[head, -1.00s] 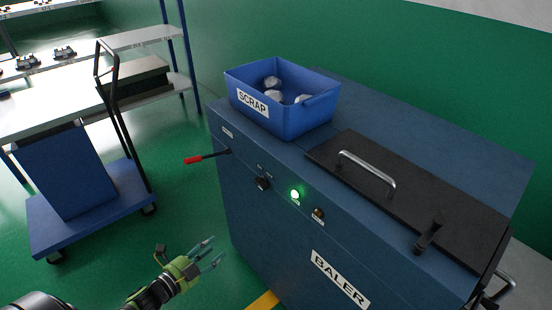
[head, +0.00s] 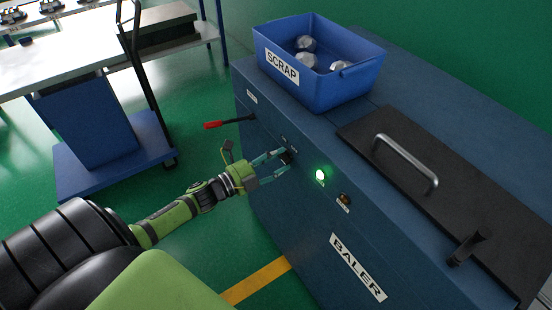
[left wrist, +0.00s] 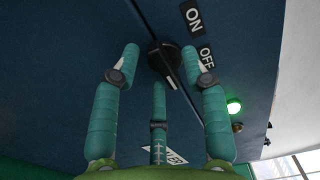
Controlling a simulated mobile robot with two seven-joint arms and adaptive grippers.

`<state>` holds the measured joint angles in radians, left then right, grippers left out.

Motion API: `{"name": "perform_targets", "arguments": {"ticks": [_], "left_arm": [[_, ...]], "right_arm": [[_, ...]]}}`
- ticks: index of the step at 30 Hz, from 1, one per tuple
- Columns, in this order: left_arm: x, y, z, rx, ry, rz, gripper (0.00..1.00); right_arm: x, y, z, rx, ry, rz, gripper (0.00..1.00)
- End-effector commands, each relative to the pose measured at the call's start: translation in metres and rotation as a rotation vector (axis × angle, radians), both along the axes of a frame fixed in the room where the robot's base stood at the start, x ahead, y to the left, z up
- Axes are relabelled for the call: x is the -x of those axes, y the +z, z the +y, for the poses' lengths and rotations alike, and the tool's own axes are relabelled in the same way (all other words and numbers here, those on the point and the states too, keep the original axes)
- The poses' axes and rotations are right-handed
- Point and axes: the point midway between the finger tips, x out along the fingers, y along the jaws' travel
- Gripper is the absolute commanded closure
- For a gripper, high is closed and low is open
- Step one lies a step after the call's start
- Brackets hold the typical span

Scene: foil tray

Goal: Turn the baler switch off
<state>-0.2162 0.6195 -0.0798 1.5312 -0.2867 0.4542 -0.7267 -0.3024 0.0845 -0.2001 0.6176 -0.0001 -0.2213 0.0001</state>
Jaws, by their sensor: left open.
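The blue baler (head: 290,215) has a black round switch knob (head: 287,157) on its front, left of a lit green lamp (head: 320,175). In the left wrist view the knob (left wrist: 165,59) shows beside the ON label (left wrist: 193,17) and the OFF label (left wrist: 206,57); I cannot tell surely which one it points to. My left gripper (head: 279,164) is open at the knob, its fingers partly covering it in the head view. In the left wrist view the gripper (left wrist: 160,62) has its fingertips spread on either side of the knob; contact is not clear. My right gripper is out of view.
A blue SCRAP bin (head: 330,85) with crumpled foil pieces stands on the baler. An amber lamp (head: 344,201) sits right of the green one. A blue cart (head: 115,155) stands at left.

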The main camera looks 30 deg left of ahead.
Motion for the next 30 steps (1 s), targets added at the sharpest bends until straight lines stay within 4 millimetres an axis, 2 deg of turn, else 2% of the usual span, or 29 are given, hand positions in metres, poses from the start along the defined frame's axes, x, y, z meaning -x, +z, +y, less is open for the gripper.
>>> {"name": "perform_targets", "arguments": {"ticks": [7,8,9,11,22,30], "left_arm": [[-0.0012,-0.0005,-0.0003,0.001,0.001,0.001,0.55],[-0.0012,-0.0005,-0.0003,0.001,0.001,0.001,0.59],[-0.0012,-0.0005,-0.0003,0.001,0.001,0.001,0.75],[-0.0011,-0.0005,-0.0002,0.001,0.001,0.001,0.99],[-0.0010,-0.0002,-0.0001,0.014,0.001,0.007,1.00],[-0.0009,0.0003,-0.0002,0.122,0.003,0.053,1.00]], "right_arm": [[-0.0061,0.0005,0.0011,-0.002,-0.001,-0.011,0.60],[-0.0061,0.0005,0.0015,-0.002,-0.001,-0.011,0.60],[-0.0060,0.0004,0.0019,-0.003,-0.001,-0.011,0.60],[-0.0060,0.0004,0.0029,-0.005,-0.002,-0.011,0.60],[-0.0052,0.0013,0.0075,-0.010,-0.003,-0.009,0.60],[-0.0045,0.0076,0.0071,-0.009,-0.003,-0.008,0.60]]}}
